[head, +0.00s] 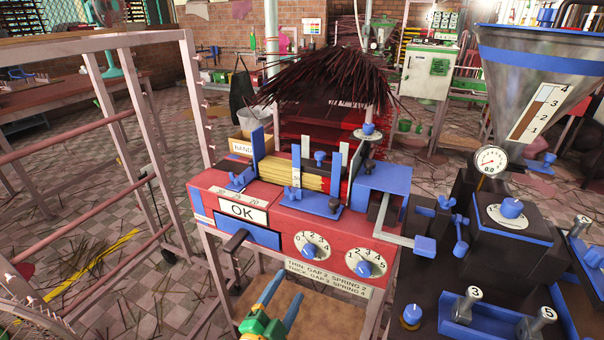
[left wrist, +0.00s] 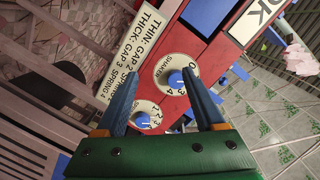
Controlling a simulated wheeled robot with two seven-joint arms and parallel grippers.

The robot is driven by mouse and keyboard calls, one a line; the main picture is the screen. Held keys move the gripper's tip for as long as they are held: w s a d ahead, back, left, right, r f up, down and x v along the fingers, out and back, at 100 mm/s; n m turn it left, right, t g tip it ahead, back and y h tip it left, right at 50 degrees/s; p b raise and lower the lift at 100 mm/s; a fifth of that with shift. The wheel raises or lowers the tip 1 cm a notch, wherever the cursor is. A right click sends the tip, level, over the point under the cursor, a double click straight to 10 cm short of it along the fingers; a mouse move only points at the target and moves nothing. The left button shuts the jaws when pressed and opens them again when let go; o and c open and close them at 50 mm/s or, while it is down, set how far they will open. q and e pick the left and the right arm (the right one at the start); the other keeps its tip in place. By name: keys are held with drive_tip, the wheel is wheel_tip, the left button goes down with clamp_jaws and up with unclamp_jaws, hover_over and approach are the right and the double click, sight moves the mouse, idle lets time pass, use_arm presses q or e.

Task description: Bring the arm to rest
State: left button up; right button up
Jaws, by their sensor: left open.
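My left gripper (head: 277,298) has a green body and blue fingers. It is low in front of the red machine (head: 230,203) in the head view, below the machine's label strip. In the left wrist view my left gripper (left wrist: 165,95) is open, with nothing between its fingers. Behind the fingers are two white dials with blue knobs on the machine's front. In the head view they are the left dial (head: 312,246) and the right dial (head: 365,262). My right gripper is not in view.
Yellow sticks (head: 316,179) lie in the machine's blue-ended trough. A pinkish metal rack (head: 95,165) stands at the left. At the right are a hopper (head: 545,70) with a gauge (head: 490,160) and dark blocks with blue knobs. A crank handle (head: 423,247) sticks out at the machine's right.

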use_arm(q)
drive_tip(key=s+a+f+n+g+y+p, duration=0.25)
drive_tip(key=s+a+f+g, duration=0.2)
drive_tip(key=s+f, duration=0.35)
drive_tip(key=s+a+f+n+g+y+p, duration=0.2)
drive_tip(key=s+a+f+n+g+p, duration=0.3)
drive_tip(key=f, duration=0.6)
drive_tip(key=s+a+f+n+g+p, duration=0.1)
drive_tip(key=s+a+f+n+g, duration=0.1)
drive_tip(key=s, duration=1)
drive_tip(key=s+a+f+n+g+y+p, duration=0.1)
drive_tip(key=s+a+f+n+g, duration=0.1)
drive_tip(key=s, duration=1)
wheel_tip(320, 180, down, 2)
drive_tip(key=shift+a+f+g+p, duration=0.1)
drive_tip(key=shift+a+g+p, duration=0.2)
drive_tip(key=shift+a+g, duration=0.35)
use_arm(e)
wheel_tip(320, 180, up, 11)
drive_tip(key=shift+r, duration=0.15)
